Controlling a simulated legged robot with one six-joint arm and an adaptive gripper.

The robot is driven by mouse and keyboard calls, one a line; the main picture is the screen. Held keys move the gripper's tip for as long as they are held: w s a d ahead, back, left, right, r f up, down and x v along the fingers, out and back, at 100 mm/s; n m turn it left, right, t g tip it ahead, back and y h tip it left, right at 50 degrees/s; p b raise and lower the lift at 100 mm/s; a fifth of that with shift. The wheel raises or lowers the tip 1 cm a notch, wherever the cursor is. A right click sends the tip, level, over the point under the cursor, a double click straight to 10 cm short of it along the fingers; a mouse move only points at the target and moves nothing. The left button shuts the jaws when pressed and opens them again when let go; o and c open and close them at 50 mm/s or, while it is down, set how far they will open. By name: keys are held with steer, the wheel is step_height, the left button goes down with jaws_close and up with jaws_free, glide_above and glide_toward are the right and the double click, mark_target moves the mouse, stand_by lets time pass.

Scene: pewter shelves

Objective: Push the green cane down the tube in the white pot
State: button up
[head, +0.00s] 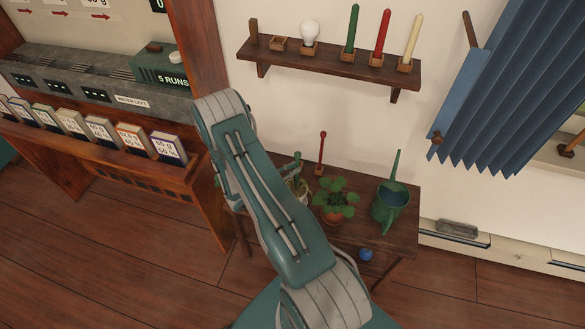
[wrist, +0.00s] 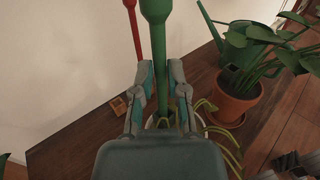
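The green cane (head: 297,158) has a thick knob on top and stands roughly upright at the white pot (head: 303,187) on the low wooden table. In the wrist view the cane (wrist: 159,35) rises between the two fingers of my gripper (wrist: 162,72). The fingers lie close against both sides of the stem, below the knob, and look closed on it. Some of the white pot's rim (wrist: 199,122) shows below the gripper, with thin green-yellow stems beside it. In the head view my arm covers most of the gripper.
A red cane (head: 321,152) stands behind, close by. A leafy plant in a terracotta pot (head: 335,215) and a green watering can (head: 390,205) stand to the right. A wall shelf (head: 330,66) with candles and a bulb hangs above. A blue ball (head: 366,254) shows at the table's front.

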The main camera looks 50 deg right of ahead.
steer(key=shift+o, duration=0.8)
steer(key=shift+a, duration=0.25)
steer(key=v, duration=1.2)
steer(key=s+a+r+m+g+y, duration=0.15)
steer(key=r+m+y, duration=0.3)
steer(key=r, duration=0.55)
steer(key=s+a+r+m+y, duration=0.25)
steer(key=r+m+y, duration=0.2)
steer(key=r, duration=0.55)
steer(key=s+a+r+m+t+y, duration=0.3)
steer(key=s+a+r+t+y, duration=0.1)
steer(key=r, duration=0.4)
steer(key=s+a+r+m+t+y, duration=0.3)
steer(key=s+a+r+t+y, duration=0.1)
steer(key=s+a+r+t, duration=0.2)
steer(key=a+r+t, duration=0.1)
steer(key=a+r, duration=0.1)
steer(key=a, duration=0.1)
steer(key=shift+s+r+y, duration=0.2)
steer(key=shift+r+y, duration=0.05)
steer(key=shift+y, duration=0.05)
